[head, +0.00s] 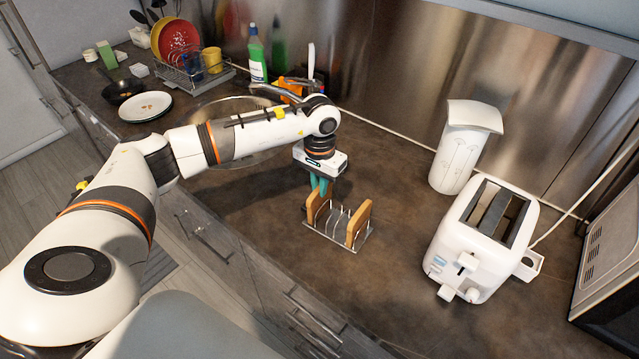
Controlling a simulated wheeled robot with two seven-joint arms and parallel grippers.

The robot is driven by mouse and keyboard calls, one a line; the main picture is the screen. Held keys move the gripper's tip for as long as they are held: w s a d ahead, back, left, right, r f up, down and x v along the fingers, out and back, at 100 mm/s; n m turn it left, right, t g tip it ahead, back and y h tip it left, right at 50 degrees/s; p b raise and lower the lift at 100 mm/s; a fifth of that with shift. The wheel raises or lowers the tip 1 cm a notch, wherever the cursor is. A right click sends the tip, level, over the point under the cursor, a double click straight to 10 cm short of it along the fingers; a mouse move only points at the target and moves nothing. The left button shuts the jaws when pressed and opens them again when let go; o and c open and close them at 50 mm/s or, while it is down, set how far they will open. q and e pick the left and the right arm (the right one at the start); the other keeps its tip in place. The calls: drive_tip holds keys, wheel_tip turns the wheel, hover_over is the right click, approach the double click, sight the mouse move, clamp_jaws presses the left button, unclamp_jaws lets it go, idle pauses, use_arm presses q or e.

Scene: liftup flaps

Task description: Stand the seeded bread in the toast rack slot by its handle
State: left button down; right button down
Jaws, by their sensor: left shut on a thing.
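The toast rack (337,238) stands on the dark counter, with a flat metal base and upright wire dividers. A brown slab that looks like bread (313,206) is upright at the rack's left end, directly under my left gripper (319,186). The teal fingers point down and are shut on this slab's top edge. A second brown slab (358,223) stands upright at the right end of the rack. Seeds and a handle are too small to make out. Whether the held slab rests on the base is unclear. My right gripper is out of view.
A white toaster (483,240) stands right of the rack, with a white canister (463,147) behind it. A sink (235,125) lies behind my left arm. A dish rack (190,75), plates (146,106) and pan (122,92) are farther left. Counter between rack and toaster is clear.

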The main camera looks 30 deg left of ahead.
use_arm(q)
drive_tip(key=c, duration=1.4)
unclamp_jaws()
wheel_tip(320, 180, up, 12)
drive_tip(key=b, duration=0.2)
drive_tip(key=shift+b, duration=0.4)
